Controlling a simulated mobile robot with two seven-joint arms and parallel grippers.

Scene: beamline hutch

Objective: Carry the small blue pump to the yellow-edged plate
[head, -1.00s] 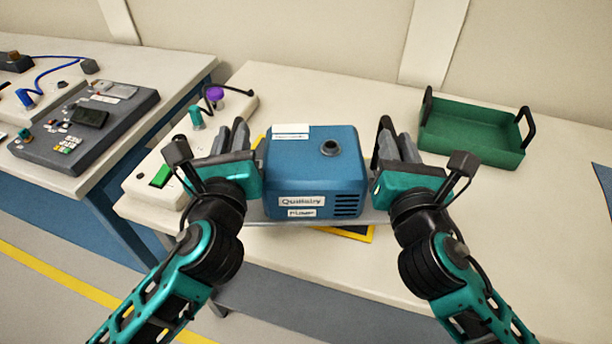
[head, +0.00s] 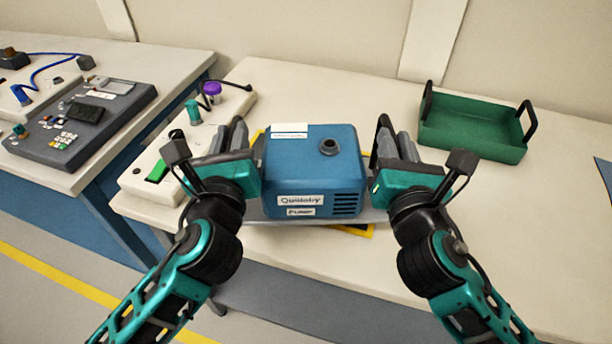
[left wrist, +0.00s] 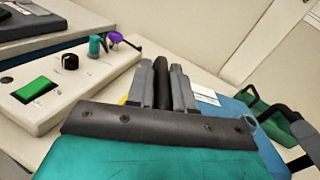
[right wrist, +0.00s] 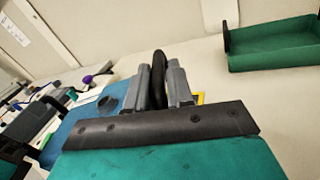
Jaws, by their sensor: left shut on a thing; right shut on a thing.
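The small blue pump (head: 315,172) is held upright between my two grippers in the head view, its labels and vent slots facing me. My left gripper (head: 238,140) is shut on the black handle at the pump's left side; the handle shows between the fingers in the left wrist view (left wrist: 162,85). My right gripper (head: 398,145) is shut on the handle at the right side, seen in the right wrist view (right wrist: 158,85). The yellow-edged plate (head: 366,231) lies on the table beneath the pump, mostly hidden by it. I cannot tell whether the pump touches the plate.
A green tray (head: 470,128) with black handles stands at the back right. A white panel (head: 150,182) with a green button, teal knob and purple knob is close on the left. A second bench (head: 180,68) with a dark control box (head: 80,120) is further left.

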